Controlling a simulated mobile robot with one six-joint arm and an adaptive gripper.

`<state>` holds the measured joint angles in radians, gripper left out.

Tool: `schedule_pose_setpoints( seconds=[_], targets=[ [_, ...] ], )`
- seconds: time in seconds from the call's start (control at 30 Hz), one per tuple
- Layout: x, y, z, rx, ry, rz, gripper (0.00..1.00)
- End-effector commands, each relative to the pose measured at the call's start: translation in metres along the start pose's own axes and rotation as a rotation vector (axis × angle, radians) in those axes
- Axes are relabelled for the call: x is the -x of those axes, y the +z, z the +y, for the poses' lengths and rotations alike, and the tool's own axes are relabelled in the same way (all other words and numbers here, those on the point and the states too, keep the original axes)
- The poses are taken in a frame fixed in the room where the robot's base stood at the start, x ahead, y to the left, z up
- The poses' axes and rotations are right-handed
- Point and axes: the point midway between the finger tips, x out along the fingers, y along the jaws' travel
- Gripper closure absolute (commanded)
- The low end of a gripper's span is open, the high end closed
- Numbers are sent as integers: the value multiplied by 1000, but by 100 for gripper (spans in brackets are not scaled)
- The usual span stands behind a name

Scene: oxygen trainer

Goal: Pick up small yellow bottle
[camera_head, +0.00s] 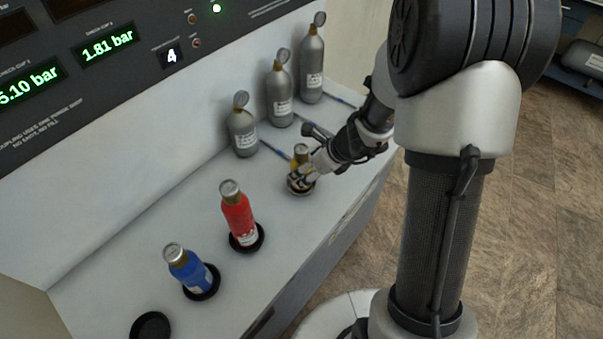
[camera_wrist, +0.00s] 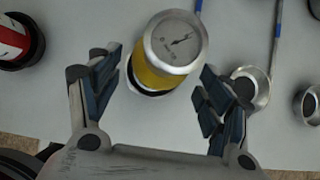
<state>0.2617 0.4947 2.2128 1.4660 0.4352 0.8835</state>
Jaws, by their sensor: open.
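The small yellow bottle (camera_head: 301,151) stands upright on the bench in a dark round holder, partly hidden by my gripper (camera_head: 306,174). In the wrist view the yellow bottle (camera_wrist: 155,76) shows from above, with a round gauge on its silver top. My gripper (camera_wrist: 163,92) is open there, one finger pad low on each side of the bottle. The bottle sits between and slightly beyond the fingertips. I see no clear contact between pads and bottle.
A red bottle (camera_head: 238,214) and a blue bottle (camera_head: 188,267) stand in black holders to the left. An empty black holder (camera_head: 151,326) is at the front. Several grey cylinders (camera_head: 279,95) line the back below the gauge panel (camera_head: 90,75).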

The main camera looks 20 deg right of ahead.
Motion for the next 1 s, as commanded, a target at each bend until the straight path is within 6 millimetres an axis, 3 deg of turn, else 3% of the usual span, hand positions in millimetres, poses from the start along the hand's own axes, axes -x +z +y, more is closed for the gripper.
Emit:
schedule_pose_setpoints(
  seconds=[0.23,0.5,1.0],
  targets=[
    [-40,-2,3,2,3,1,28],
    [-44,0,2,1,1,0,28],
    [-44,0,2,1,1,0,61]
  ],
)
